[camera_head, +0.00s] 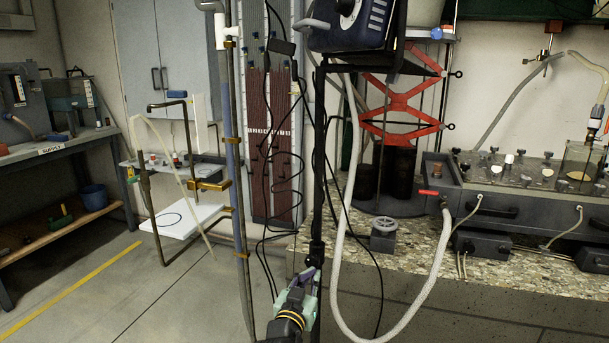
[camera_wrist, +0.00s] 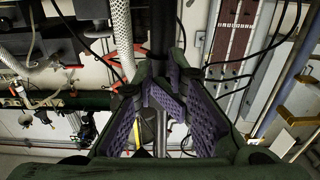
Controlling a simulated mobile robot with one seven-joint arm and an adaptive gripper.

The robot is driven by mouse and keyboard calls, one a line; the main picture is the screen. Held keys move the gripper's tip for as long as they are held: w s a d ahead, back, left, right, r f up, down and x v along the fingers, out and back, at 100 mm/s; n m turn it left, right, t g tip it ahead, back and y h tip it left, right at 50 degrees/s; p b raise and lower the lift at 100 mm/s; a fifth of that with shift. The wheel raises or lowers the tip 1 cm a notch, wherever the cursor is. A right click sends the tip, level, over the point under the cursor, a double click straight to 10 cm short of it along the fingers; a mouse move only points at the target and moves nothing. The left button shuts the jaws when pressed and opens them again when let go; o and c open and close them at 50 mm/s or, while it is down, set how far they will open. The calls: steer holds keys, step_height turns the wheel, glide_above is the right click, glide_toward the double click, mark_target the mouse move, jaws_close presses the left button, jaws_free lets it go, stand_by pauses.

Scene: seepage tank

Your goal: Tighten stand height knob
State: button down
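The black stand pole (camera_head: 319,170) rises in the middle of the head view and carries a dark blue device (camera_head: 352,25) at its top. A dark collar (camera_head: 317,249) sits low on the pole; I cannot make out the height knob's own shape. My gripper (camera_head: 309,274), with purple pads, is at the pole just below this collar. In the wrist view the pole (camera_wrist: 161,30) runs down towards my fingertips (camera_wrist: 163,78). The pads stand apart with a gap between them. I cannot tell whether the tips press on the knob, and the contact is hidden.
Black cables hang close around the pole. A thick pale hose (camera_head: 400,318) loops to its right. The stone-topped bench (camera_head: 480,262) with the tank stands at the right. A manometer board (camera_head: 272,150) and a blue pipe (camera_head: 236,150) stand at the left. Open floor lies further left.

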steer(key=shift+d+r, duration=0.1)
steer(key=shift+d, duration=0.45)
steer(key=shift+a+r+p, duration=0.3)
steer(key=shift+r, duration=0.25)
steer(key=shift+w+a+f+b, duration=0.1)
steer(key=shift+a+f+b, duration=0.1)
steer(key=shift+a+b, duration=0.35)
stand_by(0.3)
steer(key=shift+w+a+r+b, duration=0.15)
steer(key=shift+a+b, duration=0.2)
steer(key=shift+b, duration=0.2)
steer(key=shift+r, duration=0.15)
steer(key=shift+f+b, duration=0.3)
steer(key=shift+b, duration=0.2)
steer(key=v, duration=0.6)
steer(key=shift+f+b, duration=0.3)
steer(key=shift+b, duration=0.05)
steer(key=shift+d, duration=0.15)
